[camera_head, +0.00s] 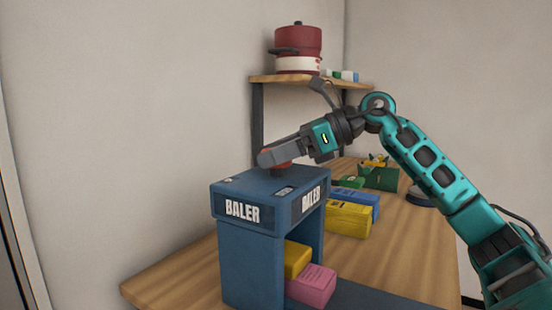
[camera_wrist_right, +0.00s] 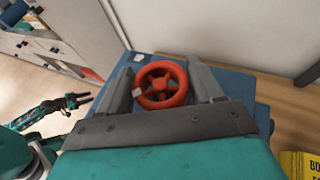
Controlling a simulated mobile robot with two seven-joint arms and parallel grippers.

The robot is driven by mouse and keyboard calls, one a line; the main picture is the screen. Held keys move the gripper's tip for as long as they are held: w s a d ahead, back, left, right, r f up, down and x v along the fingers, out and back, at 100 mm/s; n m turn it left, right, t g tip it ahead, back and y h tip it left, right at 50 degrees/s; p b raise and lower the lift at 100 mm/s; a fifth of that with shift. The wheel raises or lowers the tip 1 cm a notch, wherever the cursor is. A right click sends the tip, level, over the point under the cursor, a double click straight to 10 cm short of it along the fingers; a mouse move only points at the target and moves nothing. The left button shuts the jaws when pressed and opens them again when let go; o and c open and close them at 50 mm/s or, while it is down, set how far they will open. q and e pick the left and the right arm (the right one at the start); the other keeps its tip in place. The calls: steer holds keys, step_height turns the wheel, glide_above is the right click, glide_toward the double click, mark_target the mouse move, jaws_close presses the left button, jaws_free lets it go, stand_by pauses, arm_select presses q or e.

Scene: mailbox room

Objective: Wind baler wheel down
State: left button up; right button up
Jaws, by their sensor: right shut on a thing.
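The blue baler (camera_head: 268,205) stands on the wooden table with its front open. Its red handwheel (camera_wrist_right: 160,84) lies flat on the baler's top, with a pale mark on the left of its rim. My right gripper (camera_head: 267,157) is low over the baler top, shut on the wheel, with one finger on each side of the rim in the wrist view. In the head view the fingers hide most of the wheel. My left gripper (camera_wrist_right: 79,99) shows small at the left of the wrist view, away from the baler; its opening is unclear.
Yellow and pink packages (camera_head: 311,287) sit inside the baler. Yellow and blue boxes (camera_head: 348,218) and a green bin (camera_head: 379,177) stand behind it on the table (camera_head: 185,275). A shelf (camera_head: 275,79) with a red pot (camera_head: 298,45) is above. Table left of the baler is clear.

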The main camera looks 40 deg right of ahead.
steer(key=o, duration=1)
steer(key=shift+c, duration=0.2)
steer(key=b+v, duration=0.3)
steer(key=v, duration=1)
